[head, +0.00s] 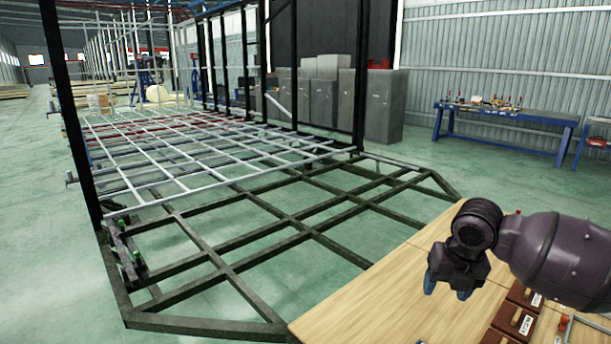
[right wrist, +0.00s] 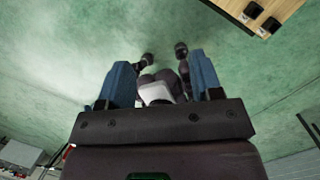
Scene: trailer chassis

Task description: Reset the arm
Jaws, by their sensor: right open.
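My right arm comes in from the right in the head view. Its gripper (head: 446,286) hangs over the wooden table, with blue fingertips pointing down. In the right wrist view the two blue fingers of the right gripper (right wrist: 162,85) stand apart with nothing between them. Behind them show the green floor and dark and white parts of my own body. My left gripper is not in view.
The wooden table (head: 400,291) holds dark red boxes (head: 514,321) near the right gripper. A dark trailer chassis frame (head: 285,232) fills the middle. A blue workbench (head: 505,121) with tools stands at the back right. Green floor is open at left.

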